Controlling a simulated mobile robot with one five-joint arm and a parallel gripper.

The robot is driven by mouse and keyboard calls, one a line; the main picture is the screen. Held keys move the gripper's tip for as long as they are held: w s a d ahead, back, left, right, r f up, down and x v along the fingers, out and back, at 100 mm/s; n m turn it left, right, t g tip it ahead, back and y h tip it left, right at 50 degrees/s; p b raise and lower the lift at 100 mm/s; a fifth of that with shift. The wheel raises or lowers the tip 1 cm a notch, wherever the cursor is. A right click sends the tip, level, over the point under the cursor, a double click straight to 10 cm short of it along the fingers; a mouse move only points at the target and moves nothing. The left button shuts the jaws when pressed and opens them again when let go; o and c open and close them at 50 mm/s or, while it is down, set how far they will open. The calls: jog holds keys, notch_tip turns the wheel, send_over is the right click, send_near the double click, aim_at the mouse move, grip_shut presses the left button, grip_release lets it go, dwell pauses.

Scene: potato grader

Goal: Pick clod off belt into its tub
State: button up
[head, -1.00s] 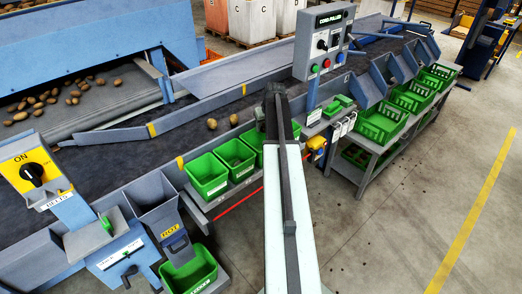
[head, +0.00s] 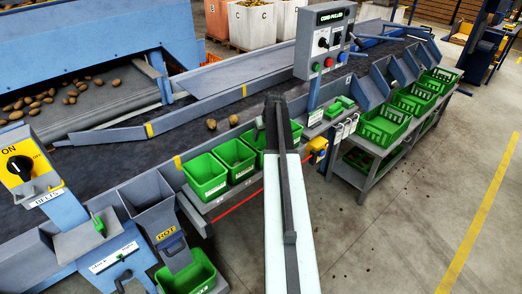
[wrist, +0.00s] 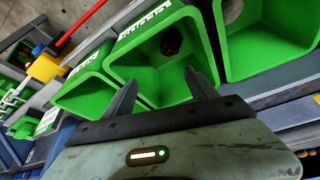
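My gripper (wrist: 162,78) is open with nothing between its fingers, above a row of green tubs in the wrist view. A dark brown lump (wrist: 171,42), which looks like the clod, lies inside the middle tub (wrist: 118,62), beyond the fingertips. In the head view my arm covers the gripper and part of the right tub. The dark belt (head: 110,165) carries two brown lumps, one (head: 211,124) and another (head: 234,119), close together near the tubs. I cannot tell whether they are potatoes or clods.
A greyish lump (wrist: 233,10) lies in the right tub of the wrist view. A control box (head: 324,42) stands on a post beside the belt. Green crates (head: 383,124) fill a side rack at right. A chute (head: 150,212) stands at front left.

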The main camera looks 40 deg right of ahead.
jog(key=p+v, duration=0.7)
jog(key=v, duration=0.1)
jog(key=shift+w+f, duration=0.1)
dwell(0.4)
